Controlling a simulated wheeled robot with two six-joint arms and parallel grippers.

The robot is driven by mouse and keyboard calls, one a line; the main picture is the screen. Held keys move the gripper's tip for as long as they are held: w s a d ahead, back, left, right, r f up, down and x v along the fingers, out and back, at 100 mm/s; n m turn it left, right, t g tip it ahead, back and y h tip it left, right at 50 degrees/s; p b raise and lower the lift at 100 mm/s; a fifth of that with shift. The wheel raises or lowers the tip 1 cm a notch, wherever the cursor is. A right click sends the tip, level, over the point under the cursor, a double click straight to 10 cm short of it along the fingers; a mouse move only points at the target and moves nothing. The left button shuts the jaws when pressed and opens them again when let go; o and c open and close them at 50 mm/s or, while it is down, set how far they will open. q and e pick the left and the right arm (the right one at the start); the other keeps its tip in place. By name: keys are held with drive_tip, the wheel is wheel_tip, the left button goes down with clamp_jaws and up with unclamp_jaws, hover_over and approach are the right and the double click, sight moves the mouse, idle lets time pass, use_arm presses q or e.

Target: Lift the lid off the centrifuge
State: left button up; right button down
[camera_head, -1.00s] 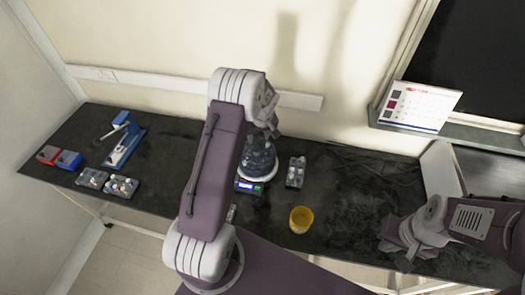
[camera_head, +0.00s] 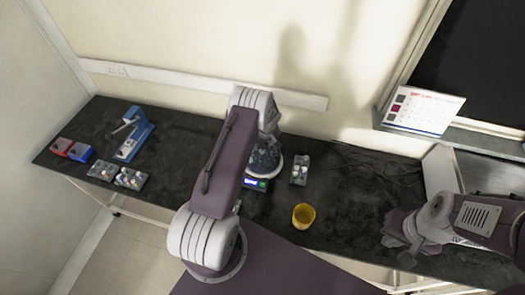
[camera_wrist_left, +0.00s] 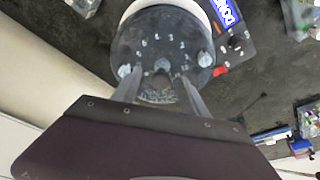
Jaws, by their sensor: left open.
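The centrifuge is a round device with a white rim (camera_head: 266,175) and a small lit blue display (camera_head: 256,184) at its front, at the middle of the bench. Its dark, see-through lid (camera_head: 265,158) is partly hidden by my left arm in the head view. In the left wrist view the lid (camera_wrist_left: 150,35) is a dark disc with a small raised knob. My left gripper (camera_wrist_left: 160,78) is open, with its two fingers over the lid's near part, either side of the knob; contact cannot be told. My right gripper (camera_head: 402,236) is over the bench's right end, its jaws unclear.
A yellow cup (camera_head: 303,216) stands right of the centrifuge, near the front edge. A small rack (camera_head: 299,170) is just right of it. A blue stand (camera_head: 134,135), red and blue boxes (camera_head: 72,150) and two racks (camera_head: 117,175) are at left. A calendar (camera_head: 422,110) stands behind.

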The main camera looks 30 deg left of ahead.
use_arm(q)
drive_tip(key=shift+s, duration=0.1)
clamp_jaws()
idle(1.2)
